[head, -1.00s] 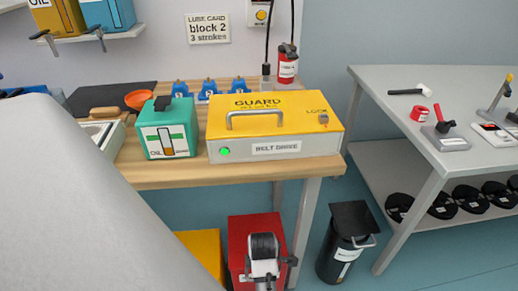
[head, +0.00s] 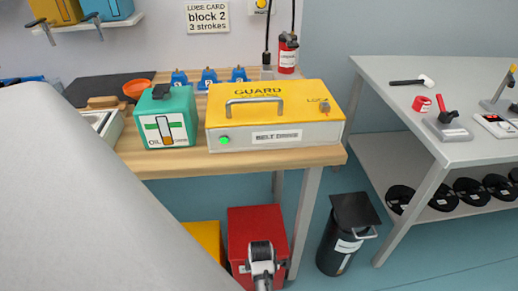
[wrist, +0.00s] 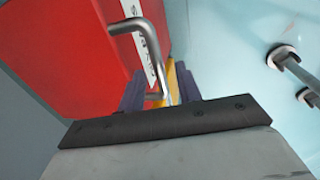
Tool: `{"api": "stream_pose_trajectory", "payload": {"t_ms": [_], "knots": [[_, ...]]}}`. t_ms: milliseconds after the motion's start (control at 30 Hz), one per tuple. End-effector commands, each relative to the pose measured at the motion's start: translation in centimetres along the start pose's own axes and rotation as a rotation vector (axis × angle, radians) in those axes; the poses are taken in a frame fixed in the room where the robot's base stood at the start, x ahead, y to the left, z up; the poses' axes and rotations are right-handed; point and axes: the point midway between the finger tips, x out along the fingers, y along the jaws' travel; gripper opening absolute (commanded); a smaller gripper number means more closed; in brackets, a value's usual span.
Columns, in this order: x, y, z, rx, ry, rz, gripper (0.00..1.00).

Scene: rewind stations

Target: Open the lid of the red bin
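The red bin (head: 248,220) stands on the floor under the front right part of the workbench, and its top looks shut. In the wrist view, its red face (wrist: 65,50) fills the upper left, with a white label (wrist: 143,60) and a bent metal handle (wrist: 152,48). My gripper (wrist: 160,88) has its two dark fingers apart. The handle's lower end lies at the gap between them; I cannot tell whether they touch it. In the head view, my gripper (head: 262,255) is in front of the bin and covers part of it; the fingertips are hidden there.
A yellow bin (head: 207,238) stands left of the red one. A black bin (head: 342,250) stands to the right, between the wooden workbench (head: 190,162) and a grey table (head: 450,72). The bench top overhangs the red bin. Floor is clear around the black bin.

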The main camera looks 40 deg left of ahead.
Motion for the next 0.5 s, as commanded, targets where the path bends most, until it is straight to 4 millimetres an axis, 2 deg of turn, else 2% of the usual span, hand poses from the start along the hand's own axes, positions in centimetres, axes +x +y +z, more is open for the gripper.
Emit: {"api": "stream_pose_trajectory", "payload": {"t_ms": [200,467,500], "knots": [[0.02,0.01,0.00,0.000,0.000,0.000,0.34],[0.01,-0.01,-0.01,0.000,0.000,0.000,0.02],[0.01,-0.01,-0.01,0.000,0.000,-0.001,0.00]]}}
